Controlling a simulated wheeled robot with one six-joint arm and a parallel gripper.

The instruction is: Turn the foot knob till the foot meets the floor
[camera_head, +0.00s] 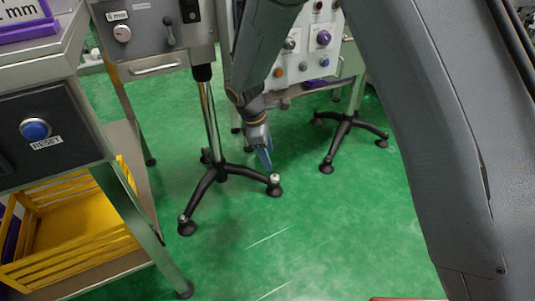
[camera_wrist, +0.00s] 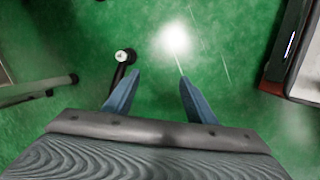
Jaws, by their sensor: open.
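A black star-shaped base (camera_head: 221,171) under a chrome post stands on the green floor, with several feet. The foot nearest my gripper has a small light knob (camera_head: 275,178) on top. In the wrist view a white-topped knob (camera_wrist: 121,56) sits at the end of a black leg, just beyond and left of the left fingertip. My gripper (camera_head: 265,158) points down above that leg end; its blue fingers (camera_wrist: 159,76) are apart with nothing between them. Whether the foot touches the floor cannot be told.
A second black star base (camera_head: 345,128) stands behind on the right. A steel bench (camera_head: 170,262) with a yellow crate (camera_head: 80,245) is at left. A control panel (camera_head: 160,35) is above the post. The green floor in front is clear.

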